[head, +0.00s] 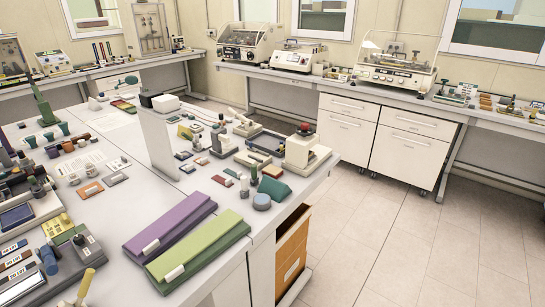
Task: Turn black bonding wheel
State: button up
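I cannot make out a black bonding wheel with certainty, because the parts are small in this head view. A small cream bench device (302,150) with a dark and red round top (305,129) stands near the right edge of the middle bench. A white machine with a clear cover (397,72) stands on the back-right counter; any small wheel on it is too small to tell. My gripper is not in view.
The middle bench (120,232) is crowded with small parts, a purple case (170,225) and a green case (198,250). An upright pale panel (158,142) stands on it. Drawers (292,258) sit beneath. The tiled floor (400,235) at right is clear.

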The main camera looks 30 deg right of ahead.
aim_at(305, 127)
jog(key=l+u, duration=0.2)
jog(key=l, duration=0.3)
jog(key=l+u, duration=0.2)
jog(key=l, duration=0.25)
jog(key=k+l+u, duration=0.15)
jog(key=l, duration=0.3)
jog(key=l+u, duration=0.2)
jog(key=l, duration=0.3)
jog(key=k+l, duration=0.1)
jog(key=l, duration=0.35)
jog(key=k+l, duration=0.15)
jog(key=l, duration=0.3)
jog(key=k+l, duration=0.1)
jog(key=l, duration=0.35)
jog(key=k+l+u, duration=0.1)
jog(key=l, duration=0.3)
jog(key=k+l, duration=0.15)
jog(key=l, duration=0.3)
jog(key=k+l, duration=0.1)
jog(key=l, duration=0.35)
